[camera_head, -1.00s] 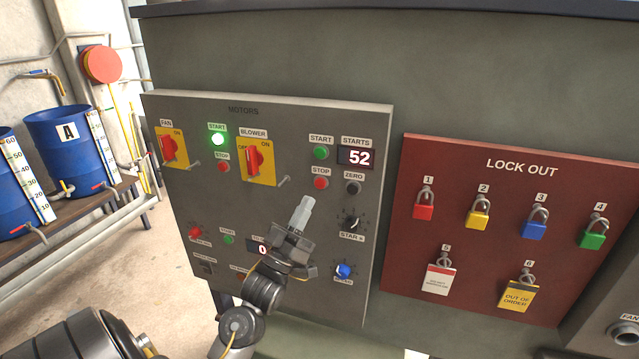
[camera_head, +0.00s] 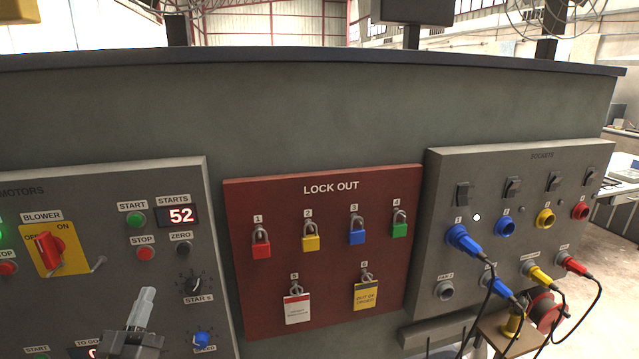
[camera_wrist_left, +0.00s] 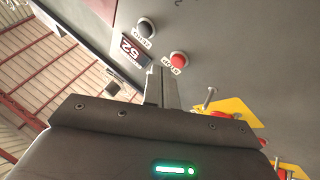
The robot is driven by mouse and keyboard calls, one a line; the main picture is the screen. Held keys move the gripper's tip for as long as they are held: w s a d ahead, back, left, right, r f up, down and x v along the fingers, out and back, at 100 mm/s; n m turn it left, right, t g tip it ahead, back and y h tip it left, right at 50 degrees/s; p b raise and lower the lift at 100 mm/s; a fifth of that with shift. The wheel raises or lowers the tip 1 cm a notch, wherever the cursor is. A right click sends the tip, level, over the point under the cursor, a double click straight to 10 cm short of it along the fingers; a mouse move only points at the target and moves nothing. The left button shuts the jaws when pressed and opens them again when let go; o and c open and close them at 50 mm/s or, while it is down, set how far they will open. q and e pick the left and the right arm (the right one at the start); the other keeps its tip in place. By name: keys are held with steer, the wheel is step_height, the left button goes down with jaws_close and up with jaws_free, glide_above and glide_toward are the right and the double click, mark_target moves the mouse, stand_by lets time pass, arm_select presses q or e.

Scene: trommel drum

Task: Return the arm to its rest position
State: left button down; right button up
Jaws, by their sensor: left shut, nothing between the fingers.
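My left gripper (camera_head: 143,305) shows at the lower left of the head view, in front of the grey motors panel (camera_head: 110,215). Its fingers are shut with nothing between them and point up. In the left wrist view the closed fingers (camera_wrist_left: 162,88) stand before the panel, near the red stop button (camera_wrist_left: 179,59), the black zero button (camera_wrist_left: 146,27) and the starts display (camera_wrist_left: 132,50). I cannot tell the exact gap to the panel. The starts display reads 52 in the head view (camera_head: 178,215). My right gripper is not in view.
A red lock out board (camera_head: 330,265) with several padlocks hangs mid-view. A grey sockets panel (camera_head: 440,262) with blue, yellow and red plugs and hanging cables is at right. The blower switch (camera_head: 47,249) and its metal pin stick out at left.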

arm_select(q)
steer(key=s+d+f+m+g, duration=0.1)
steer(key=s+d+f+g, duration=0.25)
steer(key=f, duration=0.35)
steer(key=s+d+f+m+g, duration=0.1)
steer(key=s+d+f+g, duration=0.1)
steer(key=f+g, duration=0.3)
steer(key=s+d+f+m+g, duration=0.1)
steer(key=s+d+f+g, duration=0.15)
steer(key=f, duration=0.55)
steer(key=s+d+f+m+g+h, duration=0.1)
steer(key=s+d+f+g, duration=0.1)
steer(key=s+f+g, duration=0.5)
steer(key=s+d+f+m+g, duration=0.2)
steer(key=s+d, duration=0.1)
steer(key=s, duration=0.7)
step_height(320, 180, down, 30)
steer(key=s+g+b, duration=0.2)
steer(key=b, duration=0.2)
steer(key=s+a+f+g+b, duration=0.1)
steer(key=s+a+f+b, duration=0.1)
steer(key=s+f, duration=1.4)
step_height(320, 180, down, 2)
steer(key=shift+s+a+f, duration=0.1)
steer(key=shift+s+a, duration=0.25)
steer(key=shift+a, duration=0.1)
